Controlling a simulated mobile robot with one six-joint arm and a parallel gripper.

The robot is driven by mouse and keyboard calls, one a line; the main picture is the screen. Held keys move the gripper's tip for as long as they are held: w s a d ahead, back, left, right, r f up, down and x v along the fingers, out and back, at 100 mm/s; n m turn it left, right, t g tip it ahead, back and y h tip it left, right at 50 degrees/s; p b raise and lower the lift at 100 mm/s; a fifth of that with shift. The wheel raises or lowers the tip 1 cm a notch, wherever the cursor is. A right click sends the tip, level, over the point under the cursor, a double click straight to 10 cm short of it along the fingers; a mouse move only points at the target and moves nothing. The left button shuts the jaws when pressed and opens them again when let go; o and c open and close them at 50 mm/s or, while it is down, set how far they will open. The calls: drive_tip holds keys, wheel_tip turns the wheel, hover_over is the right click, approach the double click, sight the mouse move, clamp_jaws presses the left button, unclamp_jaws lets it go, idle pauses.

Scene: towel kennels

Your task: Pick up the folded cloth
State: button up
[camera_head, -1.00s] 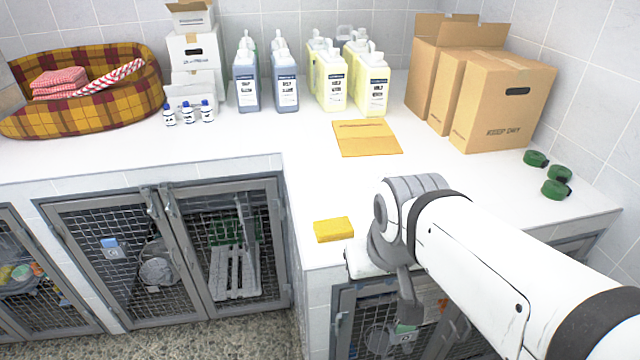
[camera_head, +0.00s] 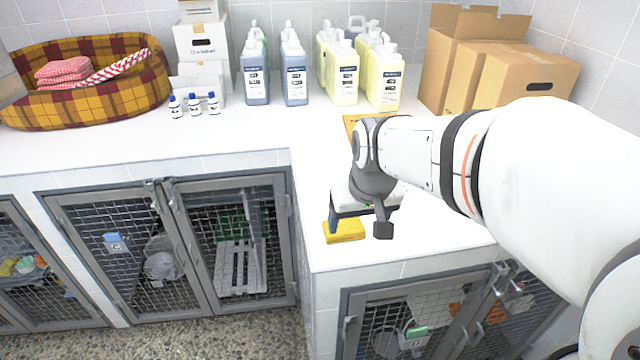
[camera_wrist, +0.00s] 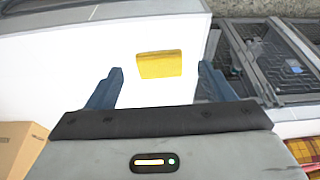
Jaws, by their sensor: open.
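A small yellow folded cloth (camera_head: 345,232) lies flat on the white counter near its front corner. My gripper (camera_head: 357,222) is just above and behind it, and partly covers it in the head view. In the wrist view the fingers of my gripper (camera_wrist: 160,70) are spread apart with nothing between them. The yellow cloth (camera_wrist: 160,64) shows beyond the fingertips, roughly midway between them, apart from both fingers.
An orange flat piece (camera_head: 352,124) lies behind my arm. Jugs (camera_head: 384,85), cardboard boxes (camera_head: 525,85) and a plaid basket (camera_head: 85,105) with red-white cloths stand along the back. Mesh cage doors (camera_head: 215,250) are below the counter edge. Counter left of my gripper is clear.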

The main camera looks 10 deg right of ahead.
sight(344, 225)
drive_tip(key=o, duration=0.5)
drive_tip(key=w+f, duration=0.1)
drive_tip(key=w, duration=0.1)
drive_tip(key=w+f, duration=0.1)
drive_tip(key=w, duration=0.2)
drive_tip(key=w+f+b, duration=0.1)
drive_tip(key=w, duration=0.1)
drive_tip(key=shift+w+f, duration=0.3)
drive_tip(key=shift+w, duration=0.05)
drive_tip(key=shift+p+x, duration=0.85)
drive_tip(key=shift+x, duration=2.95)
